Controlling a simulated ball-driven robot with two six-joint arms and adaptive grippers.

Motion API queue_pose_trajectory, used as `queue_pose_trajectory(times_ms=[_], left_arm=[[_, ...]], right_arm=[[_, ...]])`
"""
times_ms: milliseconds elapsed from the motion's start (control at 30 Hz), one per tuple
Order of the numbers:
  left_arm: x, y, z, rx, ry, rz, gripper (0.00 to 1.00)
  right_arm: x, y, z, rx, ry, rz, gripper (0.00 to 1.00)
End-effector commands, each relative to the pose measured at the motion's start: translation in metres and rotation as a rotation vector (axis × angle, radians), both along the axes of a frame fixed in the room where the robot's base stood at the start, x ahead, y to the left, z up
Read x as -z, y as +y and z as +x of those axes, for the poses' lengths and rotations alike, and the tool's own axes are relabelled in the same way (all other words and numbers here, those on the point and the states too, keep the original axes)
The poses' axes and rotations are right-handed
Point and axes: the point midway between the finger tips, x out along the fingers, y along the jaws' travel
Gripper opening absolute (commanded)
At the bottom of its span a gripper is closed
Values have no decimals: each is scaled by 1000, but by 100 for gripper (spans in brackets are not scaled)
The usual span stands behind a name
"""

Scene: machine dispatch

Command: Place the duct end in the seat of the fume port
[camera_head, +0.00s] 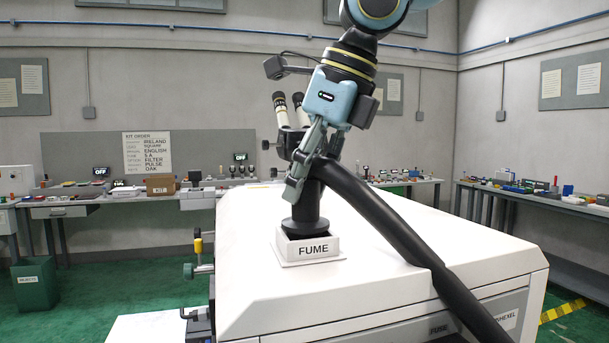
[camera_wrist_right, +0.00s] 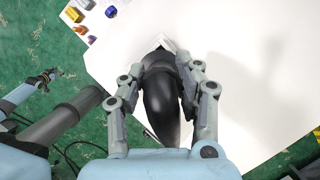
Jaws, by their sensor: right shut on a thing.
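The black duct (camera_head: 385,222) curves from my right gripper down over the front right of the white machine. Its upright duct end (camera_head: 306,202) has a wide dark flange at the bottom. The flange is at the top of the white square fume port (camera_head: 313,250), labelled FUME; I cannot tell whether it is fully down in the seat. My right gripper (camera_head: 308,168) is shut on the duct above the port. In the right wrist view the gripper (camera_wrist_right: 175,68) has a finger on each side of the duct (camera_wrist_right: 160,100), and a white corner of the port (camera_wrist_right: 165,42) shows beyond.
The white machine top (camera_head: 400,265) is mostly clear around the port. Knobs (camera_head: 198,258) stick out at its left side. Benches with small items (camera_head: 100,195) line the back wall, and another bench (camera_head: 545,200) stands at right. A green bin (camera_head: 34,285) stands at left.

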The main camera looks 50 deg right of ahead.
Motion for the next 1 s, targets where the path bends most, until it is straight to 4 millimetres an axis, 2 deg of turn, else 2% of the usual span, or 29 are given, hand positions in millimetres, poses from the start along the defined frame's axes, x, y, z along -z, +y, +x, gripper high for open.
queue_pose_trajectory(times_ms=[367, 400, 567, 867, 1000], left_arm=[[5, 0, 3, 0, -3, 0, 40], [6, 0, 3, 0, -4, 0, 40], [4, 0, 5, 1, -8, 0, 40], [2, 0, 6, 0, -9, 0, 40], [0, 0, 6, 0, -8, 0, 40]], right_arm=[[4, 0, 0, 0, -1, -1, 0], [4, 0, 0, -1, -1, -1, 34], [3, 0, 0, -1, -1, -1, 55], [2, 0, 0, -1, -1, -1, 56], [-8, -1, -1, 1, -6, 0, 56]])
